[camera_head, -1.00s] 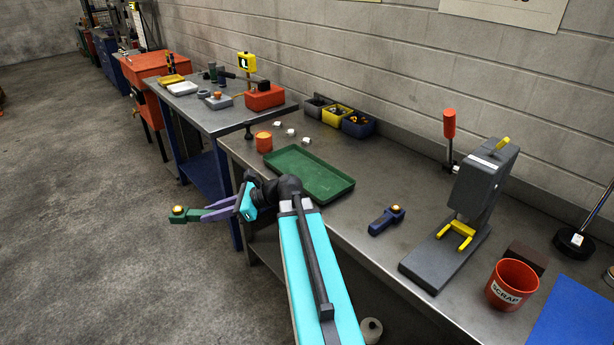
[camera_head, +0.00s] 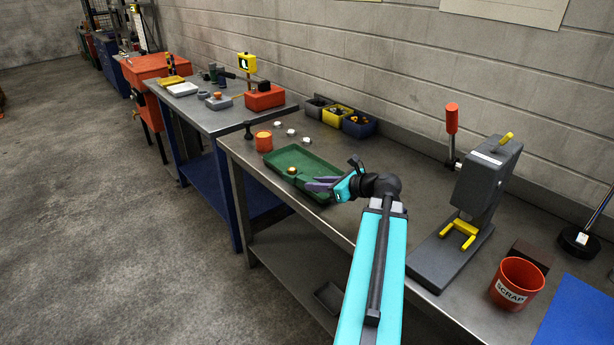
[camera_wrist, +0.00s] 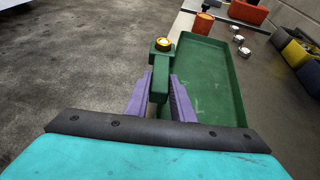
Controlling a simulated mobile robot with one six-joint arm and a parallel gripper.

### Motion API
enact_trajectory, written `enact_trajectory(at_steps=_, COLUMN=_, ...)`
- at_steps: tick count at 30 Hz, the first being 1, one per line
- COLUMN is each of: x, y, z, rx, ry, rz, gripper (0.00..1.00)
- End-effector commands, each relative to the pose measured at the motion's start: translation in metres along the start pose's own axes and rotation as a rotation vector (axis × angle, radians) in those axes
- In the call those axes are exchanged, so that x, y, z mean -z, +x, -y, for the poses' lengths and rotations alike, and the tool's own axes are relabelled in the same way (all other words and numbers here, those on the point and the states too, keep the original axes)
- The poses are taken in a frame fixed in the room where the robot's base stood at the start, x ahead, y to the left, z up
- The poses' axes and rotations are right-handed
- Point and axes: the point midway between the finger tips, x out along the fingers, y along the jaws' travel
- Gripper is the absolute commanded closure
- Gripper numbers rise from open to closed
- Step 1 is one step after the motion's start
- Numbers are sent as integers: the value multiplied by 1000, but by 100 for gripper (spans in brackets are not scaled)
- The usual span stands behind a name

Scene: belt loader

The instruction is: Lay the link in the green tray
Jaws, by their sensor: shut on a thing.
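The link (camera_wrist: 160,72) is a green bar with a brass-coloured round piece at its far end. My gripper (camera_wrist: 158,92) has its purple jaws shut on the near part of the link. The green tray (camera_wrist: 215,85) is a shallow rectangular tray on the bench; it also shows in the head view (camera_head: 318,164). In the wrist view the link lines up with the tray's left long rim. In the head view the link's brass end (camera_head: 292,171) shows over the tray's front part. I cannot tell whether the link touches the tray.
An orange cylinder (camera_head: 263,141) and small white pieces (camera_head: 291,132) stand beyond the tray. Small bins (camera_head: 341,116) line the wall. A grey press (camera_head: 475,200) and a red scrap cup (camera_head: 516,284) stand to the right on the steel bench.

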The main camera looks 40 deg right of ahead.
Motion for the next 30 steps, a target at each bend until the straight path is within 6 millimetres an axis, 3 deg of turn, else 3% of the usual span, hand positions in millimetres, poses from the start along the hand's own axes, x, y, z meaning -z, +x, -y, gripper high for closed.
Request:
enact_trajectory(at_steps=1, x=5, y=-13, z=14, rx=35, ry=13, rz=4, gripper=100)
enact_trajectory(at_steps=6, x=16, y=-46, z=45, rx=119, ry=49, rz=7, gripper=100)
enact_trajectory(at_steps=12, x=23, y=-68, z=63, rx=170, ry=70, rz=9, gripper=100)
enact_trajectory(at_steps=24, x=24, y=-71, z=66, rx=177, ry=74, rz=9, gripper=100)
enact_trajectory(at_steps=30, x=21, y=-62, z=71, rx=176, ry=73, rz=9, gripper=100)
